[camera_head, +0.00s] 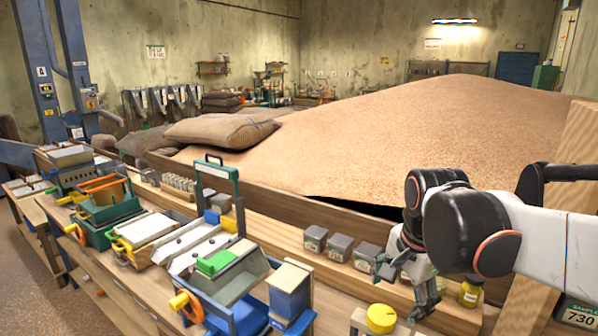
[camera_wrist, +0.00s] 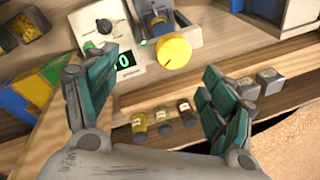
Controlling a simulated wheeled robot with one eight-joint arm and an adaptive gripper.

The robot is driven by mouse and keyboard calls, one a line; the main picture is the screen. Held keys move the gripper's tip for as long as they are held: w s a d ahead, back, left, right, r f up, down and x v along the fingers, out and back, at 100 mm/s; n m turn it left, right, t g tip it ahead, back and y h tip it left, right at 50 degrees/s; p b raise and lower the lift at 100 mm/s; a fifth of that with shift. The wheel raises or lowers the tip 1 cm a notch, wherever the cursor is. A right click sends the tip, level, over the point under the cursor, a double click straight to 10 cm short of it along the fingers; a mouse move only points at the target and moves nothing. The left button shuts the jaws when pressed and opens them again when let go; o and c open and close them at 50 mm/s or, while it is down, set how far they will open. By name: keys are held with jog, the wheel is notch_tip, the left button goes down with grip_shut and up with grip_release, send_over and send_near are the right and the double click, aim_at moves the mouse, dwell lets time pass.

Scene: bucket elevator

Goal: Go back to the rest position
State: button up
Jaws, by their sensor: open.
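My gripper (camera_wrist: 160,95) is open and empty in the wrist view, its two green-padded fingers spread wide above the bench. In the head view my gripper (camera_head: 408,287) hangs at the right end of the bench, below my white and black arm. Between and beyond the fingers in the wrist view are a device with a yellow knob (camera_wrist: 174,54) and a small green display (camera_wrist: 123,60). Several small jars (camera_wrist: 162,126) stand between the fingers, apart from them. The yellow knob also shows in the head view (camera_head: 381,318).
Grey sample boxes (camera_head: 340,247) line the bench's back edge, close to my gripper. Blue and green sampling machines (camera_head: 222,283) crowd the bench to the left. A large grain heap (camera_head: 430,130) lies behind the wooden board.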

jog(key=s+f+n+t+b, duration=0.2)
jog(key=s+f+n+t, duration=0.2)
jog(key=s+n, duration=0.7)
jog(key=shift+s+d+f+n+t, duration=0.15)
jog(key=shift+s+f+n+t, duration=0.2)
jog(key=shift+f+n, duration=0.45)
jog(key=shift+r, duration=0.15)
dwell(1.4)
